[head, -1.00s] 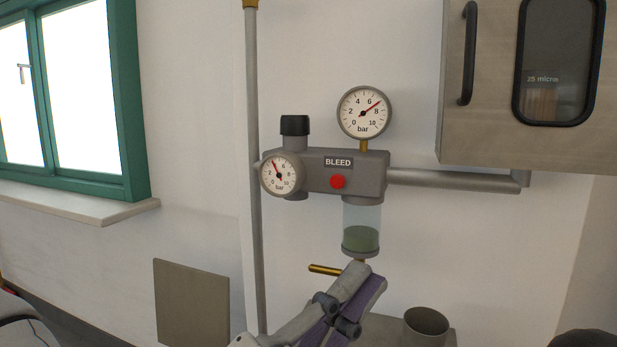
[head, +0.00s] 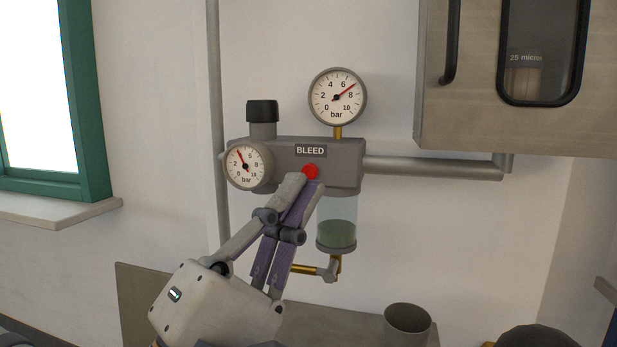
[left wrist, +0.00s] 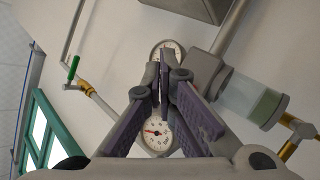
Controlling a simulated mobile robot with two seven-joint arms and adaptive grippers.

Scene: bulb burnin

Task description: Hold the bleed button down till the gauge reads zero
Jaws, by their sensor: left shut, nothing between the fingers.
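The red bleed button (head: 311,171) sits under the BLEED label (head: 311,151) on the grey manifold block (head: 345,178). My left gripper (head: 303,181) is shut and empty, its tips just below the button and overlapping its lower edge. I cannot tell whether they touch it. My right gripper is not in view.
A clear bowl with green liquid (head: 337,235) and a brass drain (head: 310,269) hang below the block. A metal cup (head: 408,319) stands lower right. A cabinet (head: 470,120) is at upper right, with a pipe (head: 435,168) below it.

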